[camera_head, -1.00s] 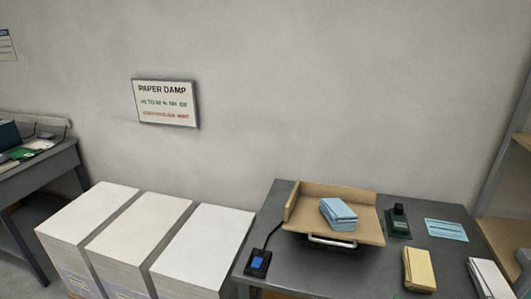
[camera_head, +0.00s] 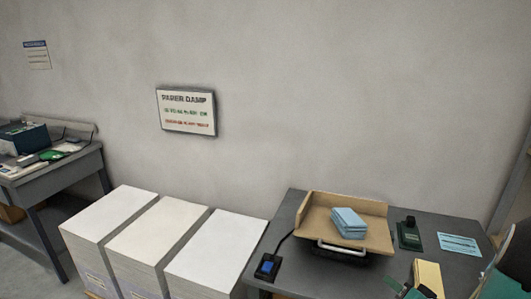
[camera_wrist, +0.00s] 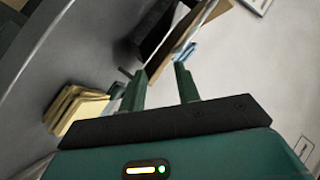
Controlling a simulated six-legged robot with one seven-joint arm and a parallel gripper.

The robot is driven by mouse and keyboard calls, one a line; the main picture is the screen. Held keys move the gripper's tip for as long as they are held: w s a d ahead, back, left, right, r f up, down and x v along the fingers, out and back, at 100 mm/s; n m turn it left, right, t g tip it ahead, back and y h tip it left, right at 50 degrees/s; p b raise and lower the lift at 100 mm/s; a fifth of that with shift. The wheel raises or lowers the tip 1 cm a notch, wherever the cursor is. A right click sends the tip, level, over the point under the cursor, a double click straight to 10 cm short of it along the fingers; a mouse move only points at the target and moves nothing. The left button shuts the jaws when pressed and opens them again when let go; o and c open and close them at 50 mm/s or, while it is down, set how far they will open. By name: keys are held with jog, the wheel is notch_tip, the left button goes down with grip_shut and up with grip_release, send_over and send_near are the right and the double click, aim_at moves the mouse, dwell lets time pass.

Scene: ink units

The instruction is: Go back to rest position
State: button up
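My gripper (camera_wrist: 155,76) shows in the wrist view with its two green fingers apart and nothing between them. In the head view, green parts of my arm and gripper enter at the bottom right, near the yellow paper stack (camera_head: 429,278). That stack also shows in the wrist view (camera_wrist: 75,108), left of the fingers and apart from them. A blue paper stack (camera_head: 348,223) lies in the tan tray (camera_head: 318,211) on the grey table (camera_head: 285,224).
A small display box (camera_head: 268,267) and a dark green stamp-like object (camera_head: 409,234) stand beside the tray. A blue sheet (camera_head: 459,245) lies to the right. Tall white paper stacks (camera_head: 215,250) stand left of the table. Another desk (camera_head: 60,175) is at the far left.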

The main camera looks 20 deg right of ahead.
jog(key=w+a+r+n+g+h, duration=0.5)
jog(key=a+r, duration=0.4)
jog(key=r, duration=0.4)
jog(key=s+a+r+n+g+y, duration=0.1)
jog(key=s+a+r+n+y, duration=0.1)
jog(key=s+a, duration=0.4)
jog(key=s+a+r+n+g+y, duration=0.2)
jog(key=s+a, duration=0.5)
jog(key=a, duration=1)
jog(key=shift+s+a+r+g+y, duration=0.15)
jog(key=shift+s+r+g+y, duration=0.2)
jog(key=shift+y, duration=0.15)
jog(key=shift+d, duration=0.2)
